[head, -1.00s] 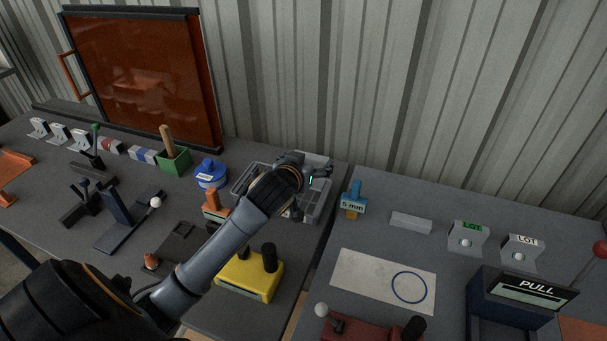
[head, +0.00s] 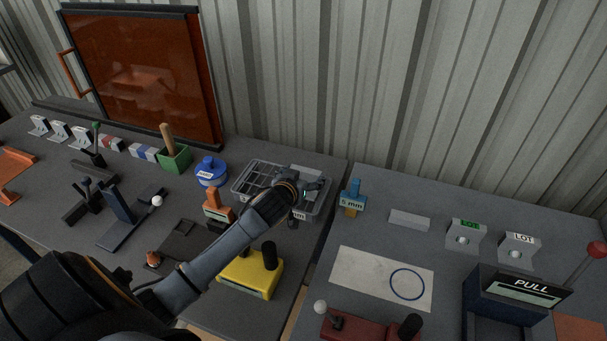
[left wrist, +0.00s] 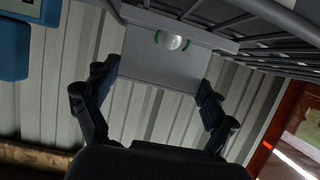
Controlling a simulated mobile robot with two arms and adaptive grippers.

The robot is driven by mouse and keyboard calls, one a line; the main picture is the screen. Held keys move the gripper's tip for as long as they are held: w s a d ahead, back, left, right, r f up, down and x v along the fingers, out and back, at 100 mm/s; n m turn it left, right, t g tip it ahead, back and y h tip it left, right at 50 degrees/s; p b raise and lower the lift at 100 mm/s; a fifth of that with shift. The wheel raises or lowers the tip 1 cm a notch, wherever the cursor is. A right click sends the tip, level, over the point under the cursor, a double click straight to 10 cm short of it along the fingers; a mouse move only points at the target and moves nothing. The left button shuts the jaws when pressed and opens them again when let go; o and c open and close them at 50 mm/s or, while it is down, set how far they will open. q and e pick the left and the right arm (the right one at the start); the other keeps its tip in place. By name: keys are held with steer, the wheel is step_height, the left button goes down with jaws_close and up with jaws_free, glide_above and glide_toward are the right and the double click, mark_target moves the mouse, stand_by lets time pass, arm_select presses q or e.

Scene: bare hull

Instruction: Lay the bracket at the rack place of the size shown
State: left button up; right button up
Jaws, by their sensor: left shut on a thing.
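My left gripper (head: 316,187) is at the right part of the grey wire rack (head: 240,188) on the left table. In the left wrist view the gripper (left wrist: 160,95) is shut on a grey bracket (left wrist: 150,72), with a finger at each side edge. The bracket has a flange with a round silver spot and green marks. Wire bars of the rack (left wrist: 270,45) show close to its right. A blue sign on an orange foot (head: 353,196), reading "5 mm", stands right of the rack. My forearm hides part of the rack's front. My right gripper is not in view.
A yellow box (head: 248,276) and an orange-topped piece (head: 217,205) lie near my forearm. A gap separates the tables.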

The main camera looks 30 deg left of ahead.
arm_select(q)
steer(key=o, duration=1)
steer(key=shift+f, duration=0.1)
steer(key=shift+o, duration=0.2)
steer(key=b+v, duration=0.1)
steer(key=v, duration=0.6)
steer(key=shift+s+d+r, duration=0.1)
steer(key=shift+s+r, duration=0.15)
steer(key=shift+r, duration=0.1)
